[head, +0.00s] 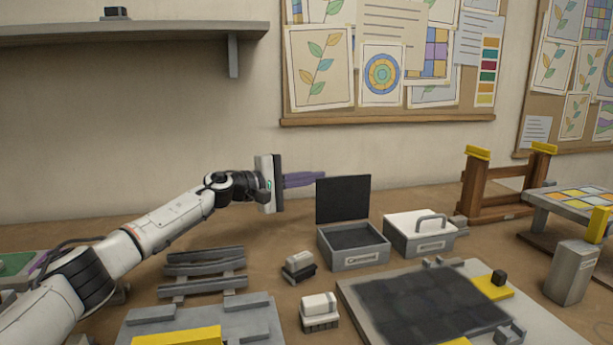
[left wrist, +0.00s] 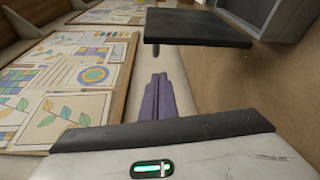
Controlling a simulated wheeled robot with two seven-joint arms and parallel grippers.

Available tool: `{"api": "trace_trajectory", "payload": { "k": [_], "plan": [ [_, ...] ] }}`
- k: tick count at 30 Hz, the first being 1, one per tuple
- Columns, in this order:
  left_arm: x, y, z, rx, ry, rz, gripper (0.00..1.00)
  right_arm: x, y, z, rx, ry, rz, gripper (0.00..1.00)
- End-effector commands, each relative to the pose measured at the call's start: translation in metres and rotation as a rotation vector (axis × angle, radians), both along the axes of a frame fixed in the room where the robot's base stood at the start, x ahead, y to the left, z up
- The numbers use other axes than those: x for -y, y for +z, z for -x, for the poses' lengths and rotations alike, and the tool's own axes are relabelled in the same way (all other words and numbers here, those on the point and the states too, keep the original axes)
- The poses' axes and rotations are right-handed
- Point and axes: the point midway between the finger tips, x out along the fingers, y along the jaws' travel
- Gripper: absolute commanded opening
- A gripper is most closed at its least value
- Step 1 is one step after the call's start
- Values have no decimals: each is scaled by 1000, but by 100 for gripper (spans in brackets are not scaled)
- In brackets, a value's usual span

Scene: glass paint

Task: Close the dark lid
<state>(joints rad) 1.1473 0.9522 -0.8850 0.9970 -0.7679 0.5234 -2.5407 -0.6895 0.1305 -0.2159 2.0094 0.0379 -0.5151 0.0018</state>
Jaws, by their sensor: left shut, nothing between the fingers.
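The dark lid (head: 343,199) stands upright, open, at the back edge of a grey box (head: 355,258) with a label on its front. The box's inside is dark and shows no contents. My left gripper (head: 322,176) is shut and empty, its purple fingers pointing right, close to the lid's upper left edge; I cannot tell whether they touch it. In the left wrist view the fingers (left wrist: 157,97) reach toward the lid (left wrist: 198,28), which lies just beyond and to the right of their tips. My right gripper is not in view.
A box with a white handled lid (head: 418,224) stands right of the open box. A grey board with a dark panel (head: 425,305) lies in front. Two small blocks, one a white-topped block (head: 319,310), and a grey rack (head: 204,270) are nearer left. A shelf (head: 130,32) hangs above.

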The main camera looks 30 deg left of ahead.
Motion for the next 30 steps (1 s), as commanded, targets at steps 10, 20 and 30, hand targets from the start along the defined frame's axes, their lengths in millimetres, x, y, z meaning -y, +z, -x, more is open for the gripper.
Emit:
{"api": "trace_trajectory", "payload": {
  "k": [10, 20, 30],
  "plan": [
    [18, 5, 16, -2, -2, 1, 0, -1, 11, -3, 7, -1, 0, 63],
    [19, 5, 18, -2, 0, 1, 0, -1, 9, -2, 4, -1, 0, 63],
    [22, 4, 21, 23, -2, -28, 0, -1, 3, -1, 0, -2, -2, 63]
  ]
}}
